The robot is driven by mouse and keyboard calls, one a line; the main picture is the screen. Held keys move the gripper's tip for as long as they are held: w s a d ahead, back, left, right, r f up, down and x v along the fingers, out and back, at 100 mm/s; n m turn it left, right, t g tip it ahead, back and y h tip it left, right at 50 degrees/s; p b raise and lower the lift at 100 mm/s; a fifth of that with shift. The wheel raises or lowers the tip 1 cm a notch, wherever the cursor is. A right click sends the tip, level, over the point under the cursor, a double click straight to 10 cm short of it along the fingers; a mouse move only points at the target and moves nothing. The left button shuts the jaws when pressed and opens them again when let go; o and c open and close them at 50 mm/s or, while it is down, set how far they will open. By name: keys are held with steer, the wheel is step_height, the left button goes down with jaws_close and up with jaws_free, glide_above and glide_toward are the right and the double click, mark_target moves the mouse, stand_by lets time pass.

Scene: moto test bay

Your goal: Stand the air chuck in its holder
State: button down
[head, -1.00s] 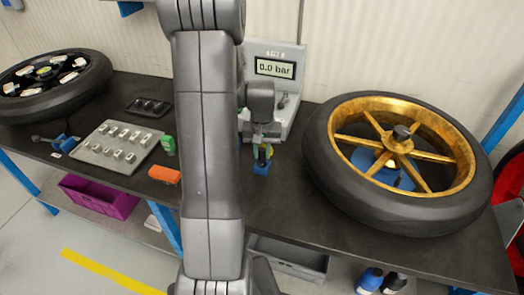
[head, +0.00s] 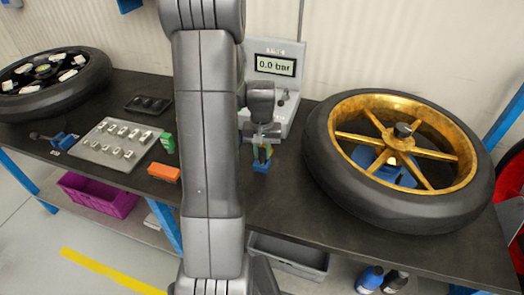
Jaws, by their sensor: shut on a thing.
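My gripper (head: 264,140) points down in front of the pressure gauge, right of my arm link. It is shut on the air chuck (head: 262,153), a small dark piece with yellow-green and orange bits, mostly covered by the fingers. The small blue holder (head: 261,167) is directly below the chuck on the dark bench. The chuck's lower end overlaps the holder in this view. I cannot tell whether it is seated inside or just above it.
The gauge unit (head: 276,67) reads 0.0 bar behind my gripper. A gold-rimmed wheel (head: 322,170) fills the right of the bench (head: 290,215). An orange block (head: 164,173), a green block (head: 168,143) and a grey tray of weights (head: 97,151) lie left. Bench front centre is clear.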

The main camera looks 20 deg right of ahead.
stand_by(0.4)
steer(key=c, duration=1.2)
jaws_free()
steer(key=shift+o, duration=0.6)
steer(key=o, duration=0.3)
steer(key=shift+r, duration=0.1)
steer(key=shift+r+p, duration=2.5)
steer(key=shift+r, duration=0.95)
steer(key=shift+f, duration=0.1)
